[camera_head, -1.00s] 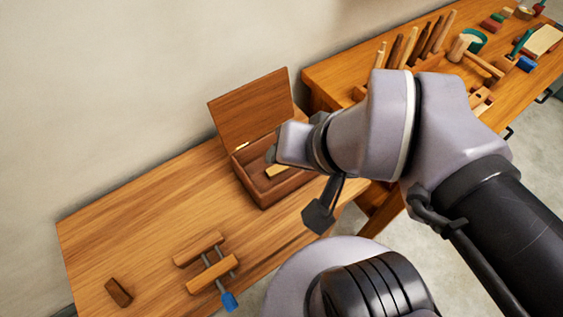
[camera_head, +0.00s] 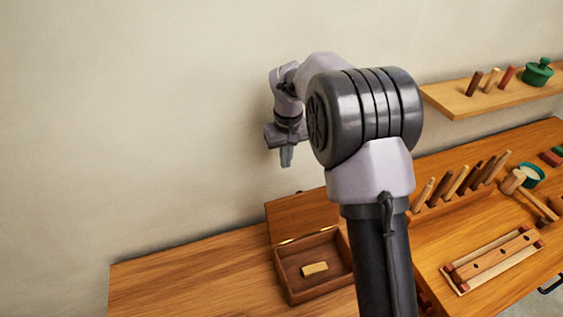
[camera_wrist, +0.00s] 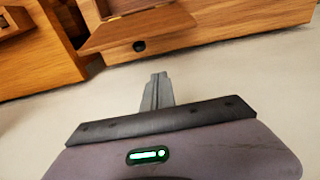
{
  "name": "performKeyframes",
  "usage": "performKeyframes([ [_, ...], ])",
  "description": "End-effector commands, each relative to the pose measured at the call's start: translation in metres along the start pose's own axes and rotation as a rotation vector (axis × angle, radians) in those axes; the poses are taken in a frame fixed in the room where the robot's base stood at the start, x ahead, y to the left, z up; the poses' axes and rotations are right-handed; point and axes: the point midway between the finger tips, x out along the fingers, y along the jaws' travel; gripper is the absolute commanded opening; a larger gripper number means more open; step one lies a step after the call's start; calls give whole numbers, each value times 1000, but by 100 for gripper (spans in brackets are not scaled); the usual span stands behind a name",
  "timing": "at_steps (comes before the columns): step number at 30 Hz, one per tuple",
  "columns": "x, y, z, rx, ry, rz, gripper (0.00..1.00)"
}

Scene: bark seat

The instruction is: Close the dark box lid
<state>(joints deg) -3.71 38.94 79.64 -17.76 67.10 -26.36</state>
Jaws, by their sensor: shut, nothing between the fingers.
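The wooden box (camera_head: 322,290) stands open on the left bench in the head view, with a small light block (camera_head: 314,269) inside. Its reddish-brown lid (camera_head: 298,214) stands up from the hinge edge at the back, on the wall side. My gripper (camera_head: 286,160) is shut and empty, pointing down, above the lid and close to the wall. In the wrist view the lid (camera_wrist: 140,27) shows at the top, beyond my shut fingertips (camera_wrist: 158,76) and apart from them. My arm hides the right end of the lid and part of the box's right side.
The bare left bench (camera_head: 190,275) has free room left of the box. The right bench holds a rack of wooden handles (camera_head: 455,195), a mallet (camera_head: 514,181) and a wooden jig (camera_head: 495,260). A wall shelf (camera_head: 490,98) is at the upper right.

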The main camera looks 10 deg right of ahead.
Motion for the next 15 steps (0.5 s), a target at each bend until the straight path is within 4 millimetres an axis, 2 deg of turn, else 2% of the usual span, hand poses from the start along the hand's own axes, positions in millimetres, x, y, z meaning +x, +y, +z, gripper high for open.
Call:
performKeyframes([
  [12, 88, 0, 1, 2, -2, -1, 0],
  [14, 100, 0, 1, 2, -2, -1, 0],
  [15, 98, 0, 6, 3, 1, -1, 0],
])
